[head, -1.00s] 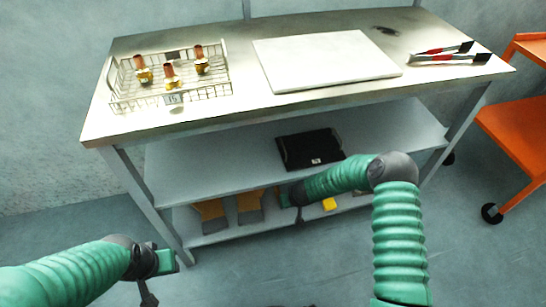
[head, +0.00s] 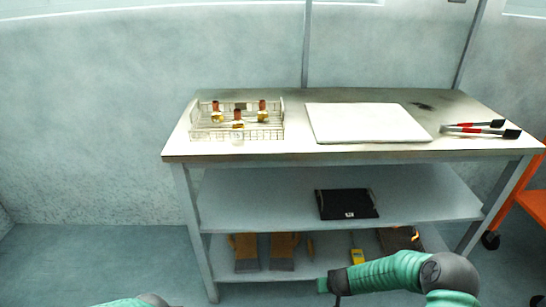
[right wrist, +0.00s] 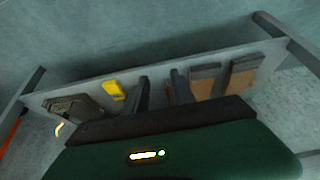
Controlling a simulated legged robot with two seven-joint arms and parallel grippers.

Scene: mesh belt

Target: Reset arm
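My right arm reaches in from the lower right of the head view, below and in front of the table (head: 300,153). Its green gripper (head: 325,287) is in front of the bottom shelf (head: 335,262), clear of the table top. In the right wrist view the two dark fingers of my right gripper (right wrist: 159,82) stand apart with nothing between them. Only a sliver of my left arm shows at the bottom edge of the head view; its gripper is out of frame.
A wire basket (head: 210,132) with several copper-topped pieces, a white board (head: 365,122) and red-and-black tools (head: 482,129) lie on top. A black tray (head: 346,204) is on the middle shelf. Gloves (head: 283,251) and a yellow item (head: 358,257) lie below. An orange cart (head: 535,203) stands right.

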